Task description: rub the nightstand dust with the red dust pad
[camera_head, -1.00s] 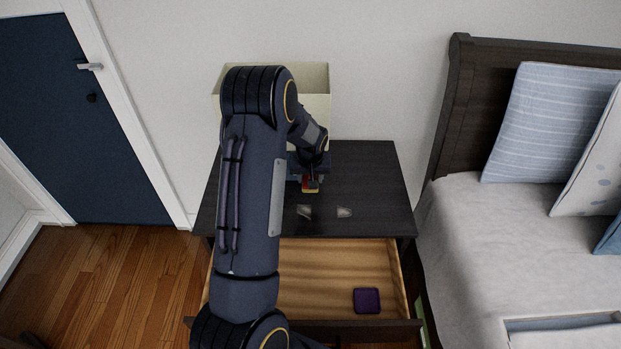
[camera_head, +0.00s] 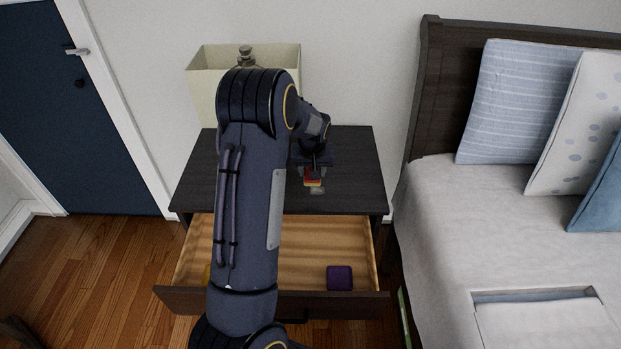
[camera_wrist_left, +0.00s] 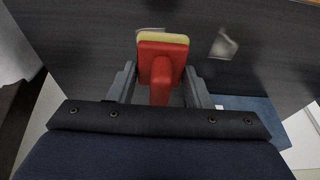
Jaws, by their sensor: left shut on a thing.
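The red dust pad (camera_head: 313,182), with a yellow layer along its far edge, is in my left gripper (camera_head: 312,172), over the front part of the dark nightstand top (camera_head: 350,165). In the left wrist view the red pad (camera_wrist_left: 162,60) sits between the fingers of the gripper (camera_wrist_left: 158,88), which are shut on its red handle. A pale dust patch (camera_head: 317,190) shows just in front of the pad. The left wrist view shows a dust patch (camera_wrist_left: 224,44) beside the pad and a sliver of another behind it. I cannot tell whether the pad touches the top. My right gripper is out of view.
The nightstand's drawer (camera_head: 300,240) is open, with a purple square item (camera_head: 340,278) inside. A cream lampshade (camera_head: 200,85) stands at the back left, partly behind my arm. The bed (camera_head: 440,230) is close on the right. A blue door (camera_head: 50,120) is at the left.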

